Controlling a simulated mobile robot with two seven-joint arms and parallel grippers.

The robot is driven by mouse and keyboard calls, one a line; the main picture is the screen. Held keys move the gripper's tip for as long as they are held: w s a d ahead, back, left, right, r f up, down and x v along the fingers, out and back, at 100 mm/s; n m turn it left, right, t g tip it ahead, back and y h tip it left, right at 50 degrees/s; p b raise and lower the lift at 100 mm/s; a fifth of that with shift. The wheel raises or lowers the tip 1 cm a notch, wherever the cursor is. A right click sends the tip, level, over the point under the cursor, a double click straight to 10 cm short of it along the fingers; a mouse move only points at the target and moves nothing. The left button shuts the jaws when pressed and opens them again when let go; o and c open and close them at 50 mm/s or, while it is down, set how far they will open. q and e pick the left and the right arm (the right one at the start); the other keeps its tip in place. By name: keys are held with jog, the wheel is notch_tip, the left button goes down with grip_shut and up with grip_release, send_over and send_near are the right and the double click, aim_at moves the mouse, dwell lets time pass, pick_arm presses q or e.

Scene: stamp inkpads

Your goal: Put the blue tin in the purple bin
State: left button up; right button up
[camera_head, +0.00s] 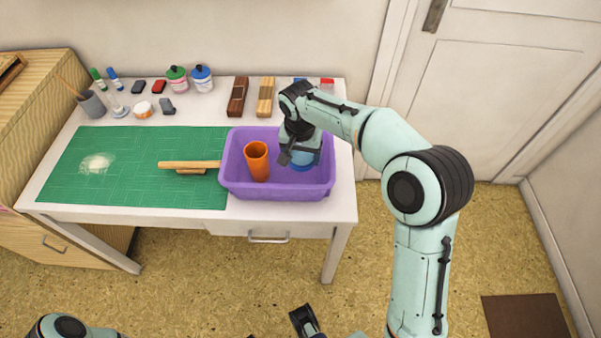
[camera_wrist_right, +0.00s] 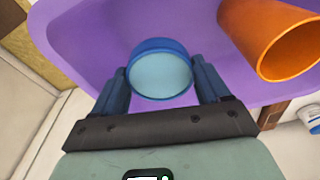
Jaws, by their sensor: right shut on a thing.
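The blue tin (camera_head: 302,162) is inside the purple bin (camera_head: 275,192), in its right part. It is a round tin with a blue rim and a paler blue face, seen face-on in the right wrist view (camera_wrist_right: 160,75). My right gripper (camera_head: 300,152) reaches down into the bin and is shut on the tin, with one finger (camera_wrist_right: 160,85) on each side. Whether the tin touches the bin floor, I cannot tell.
An orange cup (camera_head: 257,161) stands in the bin, left of the tin. A wooden bar (camera_head: 190,165) lies on the green mat (camera_head: 140,185), its end near the bin's left wall. Jars (camera_head: 202,78), wooden blocks (camera_head: 265,97) and small items line the table's back.

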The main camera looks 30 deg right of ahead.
aim_at(302, 177)
notch_tip(302, 177, down, 8)
jog(key=shift+r+b, duration=0.15)
jog(key=shift+b, duration=0.4)
jog(key=shift+f, duration=0.2)
jog(key=o, duration=1.2)
jog(key=shift+r, duration=0.15)
